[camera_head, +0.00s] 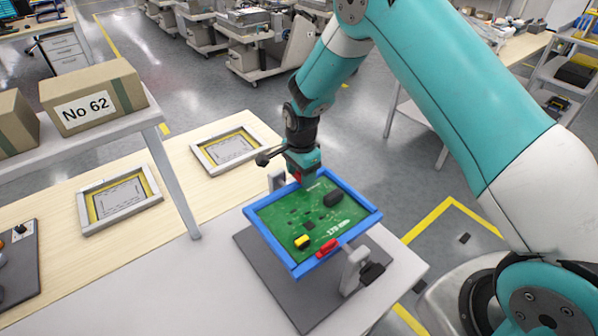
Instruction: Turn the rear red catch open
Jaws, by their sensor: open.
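A green circuit board (290,215) sits in a blue frame (270,240) on a dark grey base plate. A red catch (327,248) lies on the near edge of the frame. A small bit of the rear red catch (298,178) shows at the far edge, mostly hidden by my gripper. My gripper (303,169) points down at that far edge, right at the rear catch. It is open. Whether its fingers touch the catch, or how the catch is turned, I cannot tell.
Grey supports stand beside the frame, one with a black knob (372,272) at the near right. Cardboard boxes (95,97) sit on a raised shelf at the left. Two trays (235,150) lie on the wooden bench. The grey tabletop left of the frame is clear.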

